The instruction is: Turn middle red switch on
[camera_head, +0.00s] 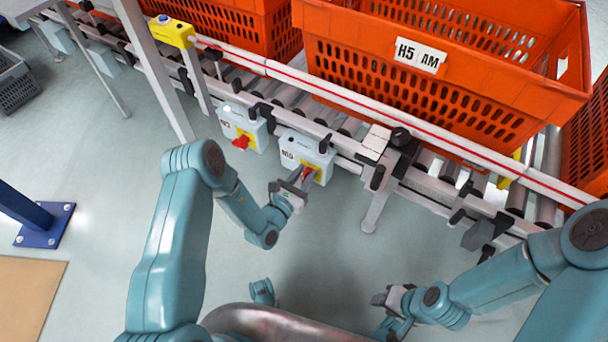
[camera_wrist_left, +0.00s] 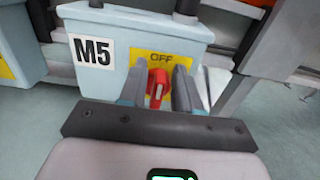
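A red rotary switch (camera_wrist_left: 158,84) sits on a yellow plate marked OFF on the pale blue box labelled M5 (camera_wrist_left: 125,40). In the head view this box (camera_head: 303,150) hangs under the conveyor rail, with its red switch (camera_head: 308,173) partly hidden by my gripper. My left gripper (camera_head: 293,186) is at the box front. In the wrist view its fingers (camera_wrist_left: 158,92) stand open on either side of the switch, with a narrow gap visible. The knob is upright. My right gripper (camera_head: 388,299) is low, away from the boxes; its finger opening is unclear.
A similar box (camera_head: 241,118) with a red switch (camera_head: 241,142) hangs to the left. Orange totes (camera_head: 440,85) stand on the roller conveyor behind. A support leg (camera_head: 377,208) stands right of the M5 box. The floor in front is mostly clear.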

